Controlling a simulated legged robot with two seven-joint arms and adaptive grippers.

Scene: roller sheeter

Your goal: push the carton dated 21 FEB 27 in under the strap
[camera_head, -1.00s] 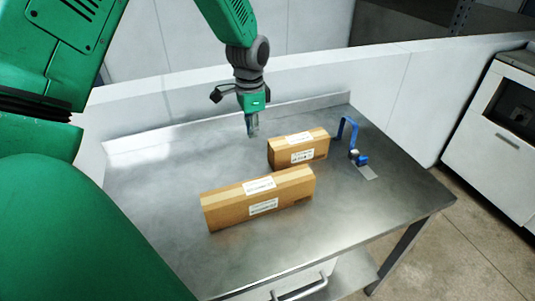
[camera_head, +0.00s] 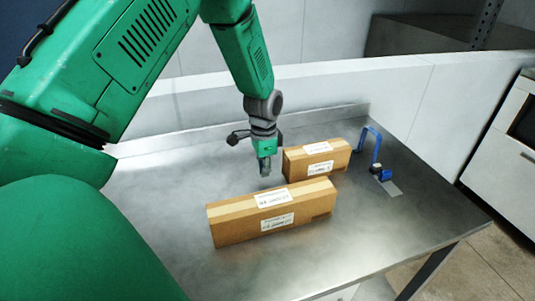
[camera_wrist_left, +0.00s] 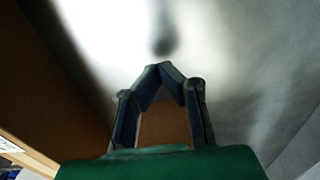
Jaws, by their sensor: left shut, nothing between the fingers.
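Two brown cartons lie on the metal table. The smaller carton (camera_head: 305,163) is at the back, beside the blue strap (camera_head: 379,145), which arches up to its right. The larger carton (camera_head: 243,224) lies in front. Both carry white labels, too small to read, so I cannot tell which is dated 21 FEB 27. My left gripper (camera_head: 265,173) points down, shut and empty, just left of the smaller carton's left end and behind the larger one. In the left wrist view its fingertips (camera_wrist_left: 160,68) meet, with a brown carton side (camera_wrist_left: 45,85) at left. My right gripper is not in view.
The metal table (camera_head: 170,180) is bare to the left of the cartons and at the front right. A raised lip and a white wall (camera_head: 200,105) run along the back. A small grey plate (camera_head: 392,188) lies by the strap's foot.

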